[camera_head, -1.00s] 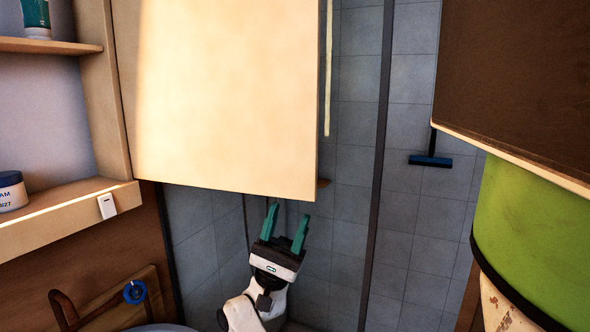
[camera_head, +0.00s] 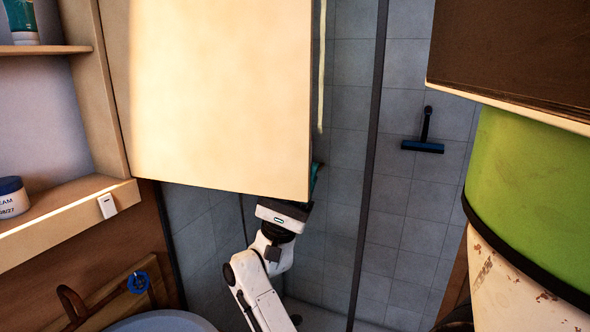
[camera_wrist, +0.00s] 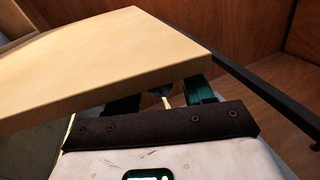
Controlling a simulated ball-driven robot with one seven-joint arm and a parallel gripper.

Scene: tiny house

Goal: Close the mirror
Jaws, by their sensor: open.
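The mirror door (camera_head: 215,95) of the wall cabinet stands swung open, its pale wooden side facing my head camera. No mirror glass shows in the head view. My gripper (camera_head: 314,182) is at the door's lower right corner, with one teal finger showing past the right edge and the rest hidden behind the panel. In the wrist view the door (camera_wrist: 105,60) crosses above my gripper (camera_wrist: 165,95), whose two teal fingers are spread apart and partly covered by it. Nothing shows held between them. I cannot tell whether a finger touches the door.
The open cabinet (camera_head: 105,190) on the left holds a jar (camera_head: 10,197) and a tube (camera_head: 20,22). A basin (camera_head: 165,320) is below. A dark shower frame (camera_head: 372,150) and a green cylinder (camera_head: 530,200) stand to the right. Open space lies between door and frame.

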